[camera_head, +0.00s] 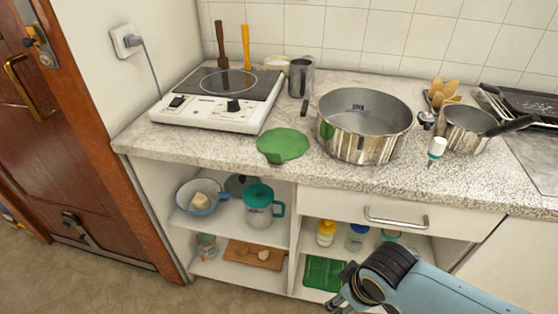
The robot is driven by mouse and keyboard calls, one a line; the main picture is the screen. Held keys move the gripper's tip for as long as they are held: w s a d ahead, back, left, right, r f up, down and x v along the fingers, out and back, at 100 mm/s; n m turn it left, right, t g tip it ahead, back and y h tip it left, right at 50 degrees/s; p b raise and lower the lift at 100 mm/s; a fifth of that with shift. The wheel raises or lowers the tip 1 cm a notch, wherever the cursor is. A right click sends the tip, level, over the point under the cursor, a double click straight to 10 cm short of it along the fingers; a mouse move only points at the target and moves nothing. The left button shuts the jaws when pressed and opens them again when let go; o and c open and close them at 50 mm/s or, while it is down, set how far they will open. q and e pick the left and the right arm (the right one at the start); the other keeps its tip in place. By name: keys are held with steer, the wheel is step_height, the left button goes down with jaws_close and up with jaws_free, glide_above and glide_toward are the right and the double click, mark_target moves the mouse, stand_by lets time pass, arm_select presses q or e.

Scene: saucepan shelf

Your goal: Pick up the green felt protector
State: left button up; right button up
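A flat green piece (283,144), which looks like the felt protector, lies on the speckled countertop (215,150) between the hot plate and the large pot. Part of my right arm, light blue with a black joint, comes in from the lower right, in front of the lower cabinet and well below the green piece. Its gripper fingers do not show. My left arm and gripper are not in view.
A white hot plate (215,116) stands left of the green piece, and a large steel pot (355,148) right of it. A metal cup (301,78) stands behind. A saucepan (464,136) and a small white bottle (437,148) are farther right.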

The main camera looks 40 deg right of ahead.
steer(key=w+r+n+p, duration=0.1)
steer(key=w+r+p, duration=0.25)
steer(key=r, duration=1.15)
step_height(320, 180, up, 15)
steer(key=n+g+y+p, duration=0.1)
steer(key=n+g+p, duration=0.15)
steer(key=n, duration=2.15)
glide_above(274, 156)
steer(key=shift+w+f+p, duration=0.2)
steer(key=shift+w+p, duration=0.05)
steer(key=shift+p, duration=0.15)
steer(key=shift+w+f, duration=0.1)
step_height(274, 156, down, 5)
steer(key=shift+r, duration=0.15)
steer(key=f, duration=0.5)
steer(key=shift+w+d+f+p, duration=0.1)
steer(key=shift+d+f+p, duration=0.15)
steer(key=shift+f+p, duration=0.1)
jaws_close()
